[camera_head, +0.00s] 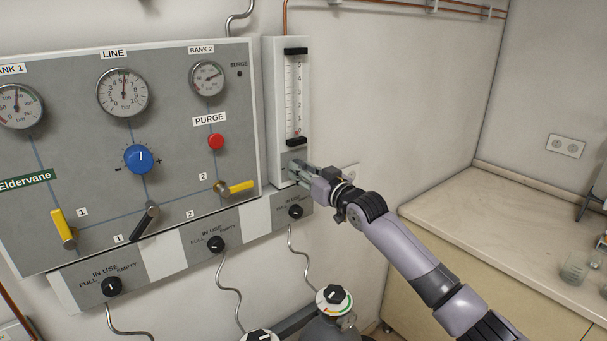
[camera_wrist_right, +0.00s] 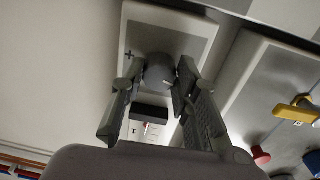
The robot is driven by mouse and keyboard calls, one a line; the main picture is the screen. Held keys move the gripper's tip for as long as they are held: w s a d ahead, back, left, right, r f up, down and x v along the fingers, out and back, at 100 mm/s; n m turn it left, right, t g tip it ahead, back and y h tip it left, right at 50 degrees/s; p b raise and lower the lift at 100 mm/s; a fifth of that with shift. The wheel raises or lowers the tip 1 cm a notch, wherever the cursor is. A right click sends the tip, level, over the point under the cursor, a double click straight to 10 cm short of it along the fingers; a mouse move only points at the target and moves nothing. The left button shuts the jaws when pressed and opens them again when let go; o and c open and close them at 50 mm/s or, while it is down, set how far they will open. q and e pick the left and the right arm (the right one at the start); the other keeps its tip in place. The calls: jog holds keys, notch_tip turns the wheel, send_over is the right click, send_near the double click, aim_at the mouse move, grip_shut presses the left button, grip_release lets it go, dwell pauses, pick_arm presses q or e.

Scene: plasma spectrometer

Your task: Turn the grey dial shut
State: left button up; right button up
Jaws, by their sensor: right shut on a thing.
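The grey dial (camera_wrist_right: 159,70) is a round knob at the lower end of the white flow meter (camera_head: 272,100) on the wall. In the wrist view it sits between the two fingers of my right gripper (camera_wrist_right: 155,80), with a plus sign beside it on the panel. My right gripper (camera_head: 301,174) is shut on the dial. In the head view the fingers cover the dial, so its pointer and turn angle cannot be read. The flow meter's scale also shows in the wrist view (camera_wrist_right: 150,131), with a small red mark near its dark end block. My left gripper is not in view.
The grey gas panel (camera_head: 90,150) stands left of the flow meter, with gauges, a blue knob (camera_head: 138,159), a red button (camera_head: 215,142) and yellow levers (camera_head: 240,187). Gas cylinders (camera_head: 333,325) stand below. A worktop (camera_head: 480,210) with glassware lies to the right.

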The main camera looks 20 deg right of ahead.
jog(key=shift+n+b, duration=0.55)
jog(key=shift+n, duration=1.65)
jog(key=o, duration=1.2)
jog(key=shift+c, duration=0.2)
jog(key=shift+s+d, duration=0.1)
jog(key=v, duration=1.1)
jog(key=shift+s, duration=0.35)
jog(key=shift+d+f, duration=0.1)
